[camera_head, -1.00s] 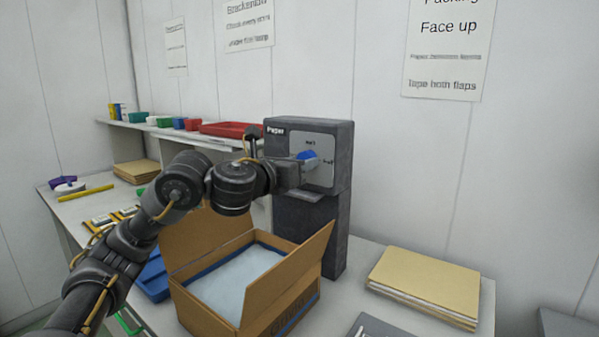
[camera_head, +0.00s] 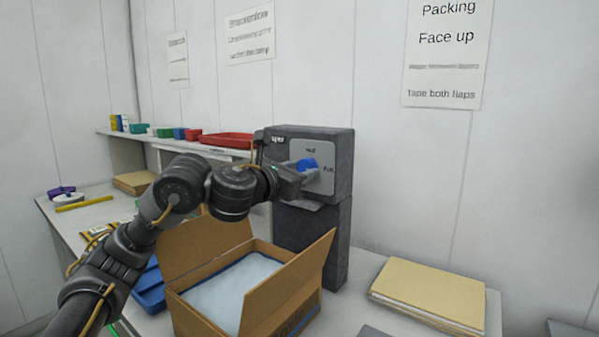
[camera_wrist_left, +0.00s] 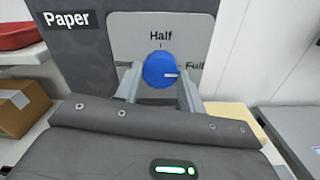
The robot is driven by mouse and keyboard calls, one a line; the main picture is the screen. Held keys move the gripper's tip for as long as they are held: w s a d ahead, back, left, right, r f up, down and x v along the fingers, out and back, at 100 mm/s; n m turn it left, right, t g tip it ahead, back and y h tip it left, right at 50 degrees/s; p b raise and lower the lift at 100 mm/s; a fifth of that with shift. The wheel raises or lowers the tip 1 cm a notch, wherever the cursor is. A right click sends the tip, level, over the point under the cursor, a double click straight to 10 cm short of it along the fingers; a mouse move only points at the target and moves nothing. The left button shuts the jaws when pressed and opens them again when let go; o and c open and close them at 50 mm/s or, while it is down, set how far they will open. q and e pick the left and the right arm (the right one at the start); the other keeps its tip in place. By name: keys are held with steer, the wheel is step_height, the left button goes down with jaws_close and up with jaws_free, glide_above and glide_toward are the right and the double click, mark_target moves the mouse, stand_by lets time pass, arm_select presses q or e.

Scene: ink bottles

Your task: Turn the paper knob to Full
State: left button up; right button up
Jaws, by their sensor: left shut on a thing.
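The round blue paper knob (camera_head: 308,163) sits on the light grey plate (camera_head: 326,178) of the dark grey paper machine (camera_head: 341,148). In the left wrist view the knob (camera_wrist_left: 158,68) has a short white mark pointing right, towards the word Full (camera_wrist_left: 195,66). Half is printed above the knob, and the label on the left is mostly hidden by a finger. My left gripper (camera_head: 303,172) is at the plate. In the left wrist view its fingers (camera_wrist_left: 160,88) stand on either side of the knob, shut on it. My right gripper is not in view.
An open cardboard box (camera_head: 185,247) stands in front of the machine, its flaps raised below my left arm. A stack of tan card (camera_head: 430,288) lies on the table at the right. A red tray (camera_head: 227,140) and small bins sit on the shelf behind.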

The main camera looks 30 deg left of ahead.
arm_select(q)
steer(key=o, duration=1)
steer(key=shift+s, duration=0.45)
steer(key=s, duration=0.3)
steer(key=s+a+p, duration=0.1)
steer(key=s, duration=0.2)
steer(key=s+p, duration=0.1)
steer(key=s, duration=0.2)
steer(key=shift+s+a, duration=0.25)
steer(key=shift+s, duration=0.1)
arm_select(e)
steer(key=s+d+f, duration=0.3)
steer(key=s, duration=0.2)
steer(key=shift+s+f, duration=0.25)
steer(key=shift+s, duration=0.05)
